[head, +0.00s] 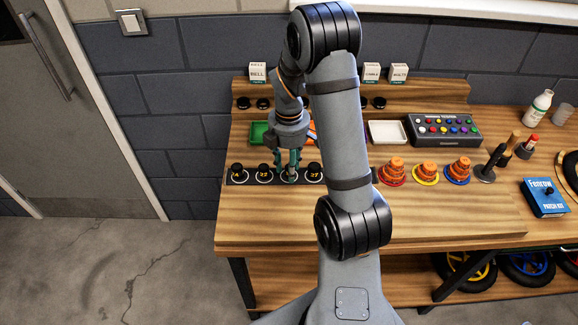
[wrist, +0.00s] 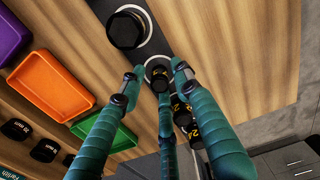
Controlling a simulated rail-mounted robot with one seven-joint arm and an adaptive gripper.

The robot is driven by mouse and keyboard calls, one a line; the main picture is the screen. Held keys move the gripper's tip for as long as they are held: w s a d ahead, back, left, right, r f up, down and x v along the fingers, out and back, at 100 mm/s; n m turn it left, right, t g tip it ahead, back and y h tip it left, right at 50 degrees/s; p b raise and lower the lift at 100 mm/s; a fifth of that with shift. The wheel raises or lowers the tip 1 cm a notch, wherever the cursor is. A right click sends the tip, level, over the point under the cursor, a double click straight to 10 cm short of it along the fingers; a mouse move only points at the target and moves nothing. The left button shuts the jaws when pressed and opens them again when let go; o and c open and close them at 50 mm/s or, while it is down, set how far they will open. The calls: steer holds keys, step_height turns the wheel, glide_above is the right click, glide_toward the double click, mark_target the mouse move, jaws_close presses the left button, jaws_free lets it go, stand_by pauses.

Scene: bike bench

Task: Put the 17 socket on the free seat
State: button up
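A dark strip (head: 249,181) at the bench's left front carries a row of round pale-ringed seats. Black sockets with yellow numbers stand on it, among them 22 (head: 263,172) and 27 (head: 314,173). My gripper (head: 289,172) points down over the seat between those two. In the wrist view, a small black socket (wrist: 161,79) with a number I cannot read for certain appears within that seat's pale ring, between my fingertips. The side fingers look spread, with gaps to the socket. The middle finger partly overlaps it. A larger socket (wrist: 127,28) stands beside it.
Behind the strip lie a green tray (head: 259,133), an orange tray (wrist: 50,86) and a purple tray (wrist: 12,38). A white tray (head: 388,132), a button box (head: 445,130) and orange stacks (head: 392,171) stand to the right. The front bench top is clear.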

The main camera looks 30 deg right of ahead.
steer(key=shift+r, duration=0.15)
step_height(320, 180, up, 12)
steer(key=shift+r+p, duration=0.1)
steer(key=shift+p, duration=0.25)
stand_by(0.3)
stand_by(0.3)
step_height(320, 180, down, 13)
steer(key=shift+r+b, duration=0.1)
steer(key=shift+b, duration=0.3)
step_height(320, 180, up, 2)
steer(key=shift+r, duration=0.7)
